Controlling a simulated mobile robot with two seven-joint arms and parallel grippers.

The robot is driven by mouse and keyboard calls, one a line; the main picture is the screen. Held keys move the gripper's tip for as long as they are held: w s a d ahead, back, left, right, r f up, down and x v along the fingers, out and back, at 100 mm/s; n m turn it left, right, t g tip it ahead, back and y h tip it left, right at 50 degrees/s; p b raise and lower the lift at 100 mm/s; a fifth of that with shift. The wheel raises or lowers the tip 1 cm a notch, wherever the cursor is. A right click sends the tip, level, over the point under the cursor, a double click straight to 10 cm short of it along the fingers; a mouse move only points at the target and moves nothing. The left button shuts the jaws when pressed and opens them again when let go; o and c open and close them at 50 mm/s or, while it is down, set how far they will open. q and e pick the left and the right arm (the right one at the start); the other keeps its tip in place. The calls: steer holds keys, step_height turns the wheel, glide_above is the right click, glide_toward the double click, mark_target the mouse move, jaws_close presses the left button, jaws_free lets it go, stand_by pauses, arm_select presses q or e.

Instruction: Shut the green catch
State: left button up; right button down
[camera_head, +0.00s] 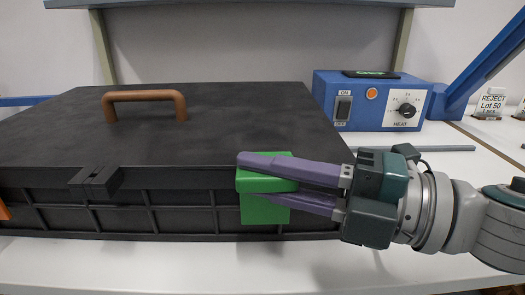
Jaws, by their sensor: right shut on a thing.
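The green catch (265,208) is on the front of a large black case (220,125), near its right corner. My right gripper (250,178) comes in from the right, its purple fingers shut on the catch. One finger lies across the top of the catch and the other across its lower part, hiding some of it. The lid of the case lies flat and appears down. My left gripper is not in view.
A black catch (97,183) and part of an orange one (4,211) are further left on the case front. A brown handle (146,98) stands on the lid. A blue heat control box (370,101) is behind right. White bench (190,268) in front is clear.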

stand_by(0.4)
steer(key=c, duration=0.8)
jaws_free()
steer(key=shift+a, duration=0.1)
steer(key=shift+o, duration=0.2)
steer(key=v, duration=0.8)
steer(key=shift+s+d+b, duration=0.1)
steer(key=shift+d+b, duration=0.3)
steer(key=shift+s+d, duration=0.25)
steer(key=shift+d, duration=0.3)
